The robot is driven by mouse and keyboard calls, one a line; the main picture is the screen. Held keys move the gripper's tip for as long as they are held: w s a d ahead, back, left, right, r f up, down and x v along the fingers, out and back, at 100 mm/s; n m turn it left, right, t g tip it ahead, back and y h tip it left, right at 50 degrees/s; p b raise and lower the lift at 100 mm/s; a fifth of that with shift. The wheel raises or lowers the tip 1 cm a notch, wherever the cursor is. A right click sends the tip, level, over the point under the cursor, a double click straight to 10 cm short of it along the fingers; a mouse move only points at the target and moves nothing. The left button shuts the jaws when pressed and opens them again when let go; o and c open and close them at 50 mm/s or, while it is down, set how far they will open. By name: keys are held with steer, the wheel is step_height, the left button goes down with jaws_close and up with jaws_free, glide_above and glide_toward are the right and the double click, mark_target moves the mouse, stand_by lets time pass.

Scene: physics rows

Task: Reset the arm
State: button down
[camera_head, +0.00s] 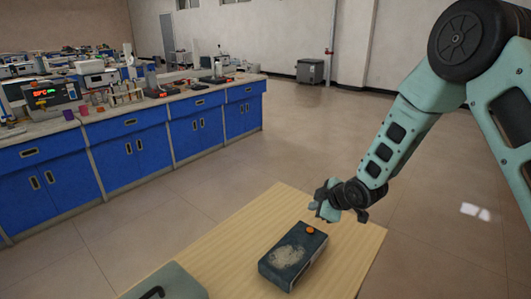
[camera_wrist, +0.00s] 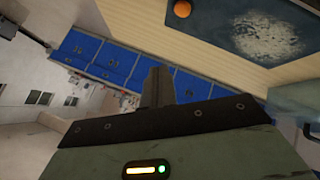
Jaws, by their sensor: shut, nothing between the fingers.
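My arm reaches in from the upper right in the head view, and my gripper (camera_head: 328,212) hangs over the far right part of a wooden table (camera_head: 230,240). In the wrist view the gripper's dark fingers (camera_wrist: 158,86) are together, with nothing between them. A dark box (camera_head: 292,256) with a pale speckled patch and an orange knob (camera_head: 310,230) lies on the table, just below and left of my gripper. The gripper looks apart from the box. In the wrist view the box (camera_wrist: 225,32) shows at the upper right.
A grey-green case (camera_head: 180,285) with a black handle stands at the table's near left. Blue lab cabinets (camera_head: 130,150) with instruments on top line the left. A grey bin (camera_head: 310,71) stands by the far wall. The floor between table and cabinets is clear.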

steer(key=s+a+r+m+g, duration=0.1)
steer(key=s+a+r, duration=0.25)
steer(key=s, duration=0.25)
steer(key=s+a+r+m+g+h, duration=0.1)
steer(key=s+a+r+g, duration=0.1)
steer(key=s+r, duration=0.3)
steer(key=s+a+r+m+g, duration=0.1)
steer(key=s+a+r+m, duration=0.15)
steer(key=s, duration=0.55)
steer(key=s+r+m+g+h, duration=0.1)
steer(key=s+r+g, duration=0.1)
steer(key=s, duration=0.7)
steer(key=s+d+r+m+g+h, duration=0.1)
steer(key=s+r+g, duration=0.1)
steer(key=s, duration=0.8)
steer(key=shift+s+d+r, duration=0.15)
steer(key=shift+s+d, duration=0.15)
